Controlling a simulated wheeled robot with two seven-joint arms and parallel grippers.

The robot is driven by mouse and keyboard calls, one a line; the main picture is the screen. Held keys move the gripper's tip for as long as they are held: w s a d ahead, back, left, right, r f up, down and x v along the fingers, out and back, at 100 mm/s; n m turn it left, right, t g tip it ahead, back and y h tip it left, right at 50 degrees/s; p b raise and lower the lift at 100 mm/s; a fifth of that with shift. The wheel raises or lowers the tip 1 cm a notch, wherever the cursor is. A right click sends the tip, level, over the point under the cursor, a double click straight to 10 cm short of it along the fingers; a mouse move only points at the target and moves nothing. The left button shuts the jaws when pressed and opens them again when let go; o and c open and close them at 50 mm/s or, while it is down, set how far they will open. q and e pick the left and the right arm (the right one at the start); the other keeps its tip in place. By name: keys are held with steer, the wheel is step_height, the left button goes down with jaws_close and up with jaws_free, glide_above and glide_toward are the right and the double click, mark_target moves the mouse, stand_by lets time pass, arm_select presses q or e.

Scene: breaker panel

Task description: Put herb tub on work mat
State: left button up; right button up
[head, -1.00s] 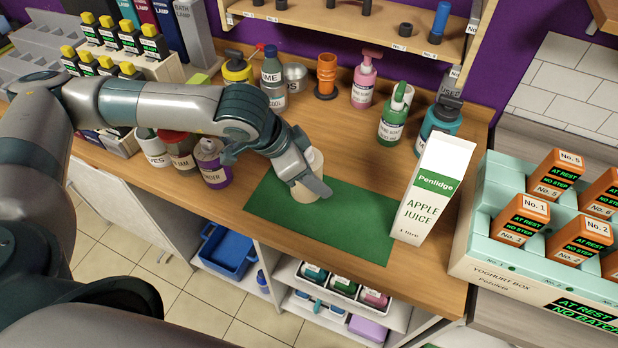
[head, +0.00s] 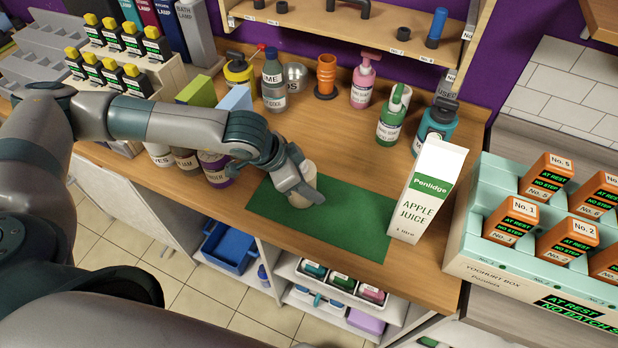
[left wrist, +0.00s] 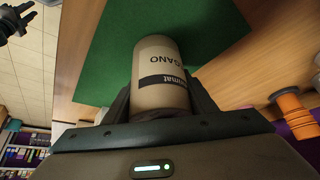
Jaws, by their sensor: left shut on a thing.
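The herb tub (head: 304,175) is a beige cylinder, seen over the left part of the green work mat (head: 345,225). My left gripper (head: 303,190) is shut on it and partly hides it. In the left wrist view the tub (left wrist: 160,70) sits between the fingers, with dark lettering ending in "GANO" and a black label band. The green mat (left wrist: 215,35) lies behind it there. I cannot tell whether the tub's base touches the mat. A dark shape at the top left of the left wrist view may be my right gripper (left wrist: 15,20); its fingers are unclear.
A tall apple juice carton (head: 428,190) stands at the mat's right end. Several jars and bottles, including a purple-labelled jar (head: 215,168), stand left of and behind the mat. A yoghurt box (head: 500,262) is farther right. The mat's middle and right are clear.

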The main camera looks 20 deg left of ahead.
arm_select(q)
steer(key=shift+f+b, duration=0.2)
steer(key=shift+b, duration=0.1)
steer(key=o, duration=1)
steer(key=shift+o, duration=0.9)
steer(key=shift+r, duration=0.15)
